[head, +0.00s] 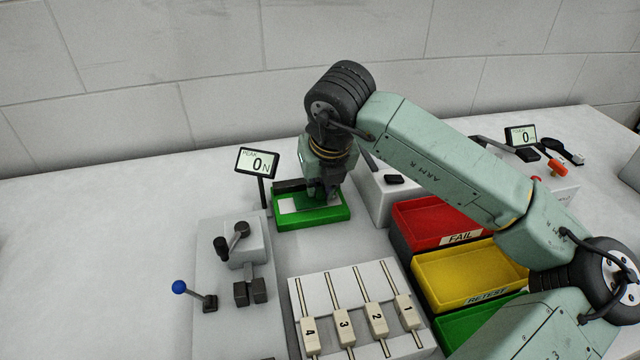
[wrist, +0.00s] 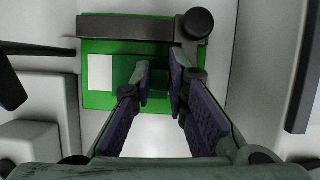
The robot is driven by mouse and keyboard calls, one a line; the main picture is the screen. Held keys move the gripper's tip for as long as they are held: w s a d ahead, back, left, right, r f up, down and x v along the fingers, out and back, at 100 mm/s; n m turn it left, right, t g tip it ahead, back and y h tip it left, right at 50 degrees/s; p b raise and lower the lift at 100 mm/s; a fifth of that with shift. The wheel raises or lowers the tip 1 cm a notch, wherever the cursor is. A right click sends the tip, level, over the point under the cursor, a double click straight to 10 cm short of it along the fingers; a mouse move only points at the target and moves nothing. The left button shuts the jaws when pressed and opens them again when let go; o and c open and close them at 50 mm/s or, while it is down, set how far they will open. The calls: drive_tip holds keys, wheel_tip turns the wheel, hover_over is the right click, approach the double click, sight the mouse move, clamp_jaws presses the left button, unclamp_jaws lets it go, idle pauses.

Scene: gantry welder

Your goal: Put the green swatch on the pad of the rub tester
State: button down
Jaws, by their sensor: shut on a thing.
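My gripper (wrist: 161,74) points down over a bright green base (head: 312,222), which also shows in the wrist view (wrist: 98,101). It is shut on the dark green swatch (wrist: 123,70), with a narrow gap showing between the fingers. The swatch is low over the base, beside a white patch (wrist: 101,73); in the head view it also shows at the gripper (head: 309,205). I cannot tell whether it touches the surface below. The rub tester's dark bar with a round knob (wrist: 198,23) crosses the base's far edge. The fingers hide part of the swatch and any pad under it.
A display (head: 257,163) reading 0 N stands behind the base's left corner. A grey lever fixture (head: 232,270) and numbered sliders (head: 343,327) are in front. Red (head: 402,209) and yellow (head: 425,268) bins stand right, under my arm. The table's left side is clear.

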drive_tip(key=shift+f+b, duration=0.4)
drive_tip(key=c, duration=1.5)
unclamp_jaws()
drive_tip(key=v, duration=1.2)
